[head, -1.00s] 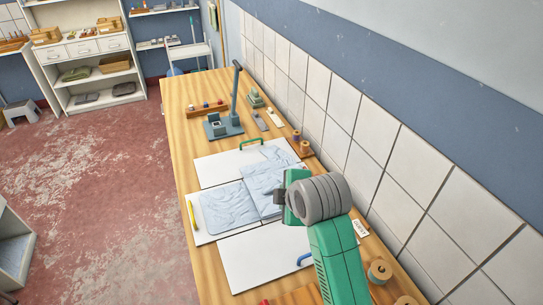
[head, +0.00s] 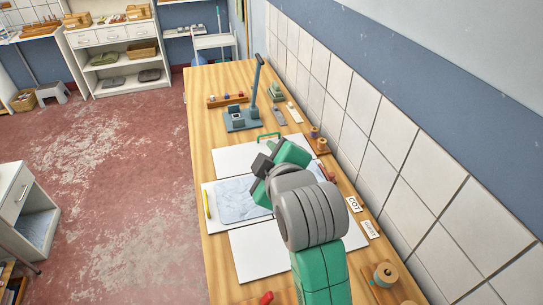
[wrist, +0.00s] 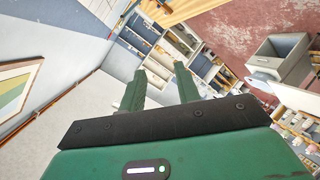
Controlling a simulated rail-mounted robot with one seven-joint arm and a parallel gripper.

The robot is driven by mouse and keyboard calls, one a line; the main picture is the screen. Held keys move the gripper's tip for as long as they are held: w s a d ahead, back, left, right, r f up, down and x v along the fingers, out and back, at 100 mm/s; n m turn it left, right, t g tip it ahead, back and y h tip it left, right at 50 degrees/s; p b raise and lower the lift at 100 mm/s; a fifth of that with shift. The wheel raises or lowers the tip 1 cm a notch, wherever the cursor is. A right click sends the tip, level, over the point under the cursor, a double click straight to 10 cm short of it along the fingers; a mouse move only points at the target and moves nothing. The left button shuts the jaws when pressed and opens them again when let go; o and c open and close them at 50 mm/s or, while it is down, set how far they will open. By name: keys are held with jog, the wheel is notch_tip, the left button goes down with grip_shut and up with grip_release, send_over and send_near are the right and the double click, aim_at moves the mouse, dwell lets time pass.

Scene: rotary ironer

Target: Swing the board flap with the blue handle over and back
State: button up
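The folding board lies flat on the wooden bench in the head view. Its near white flap (head: 258,250) is down flat; my arm hides its right part, and the blue handle is not visible. The far white flap (head: 232,158) carries a green handle (head: 268,136). A pale blue cloth (head: 238,200) lies on the middle panel (head: 212,222), partly hidden by my arm. My gripper is above the board in the head view. In the wrist view its fingers (wrist: 160,69) are apart with nothing between them, pointing toward the room rather than the board.
A yellow stick (head: 207,204) lies at the board's left edge. A grey-blue stand with a tall lever (head: 242,121) is farther back. Spools (head: 384,275) and label cards (head: 354,204) lie along the tiled wall at right. A red object (head: 266,298) is in front.

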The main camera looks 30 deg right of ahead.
dwell(0.3)
jog(key=s+a+r+m+t+y+p, duration=0.1)
jog(key=s+a+r+m+t, duration=0.25)
jog(key=a+r, duration=0.65)
jog(key=s+a+r+m+t+y+p, duration=0.15)
jog(key=s+a+r+t, duration=0.3)
jog(key=a+r, duration=0.55)
jog(key=s+a+r+m+t+y, duration=0.1)
jog(key=s+a+r+m+t, duration=0.1)
jog(key=s+r, duration=0.5)
jog(key=shift+s+a+r+m+t, duration=0.2)
jog(key=shift+a+m+t, duration=0.3)
jog(key=shift+t, duration=0.4)
jog(key=shift+y, duration=0.25)
grip_shut()
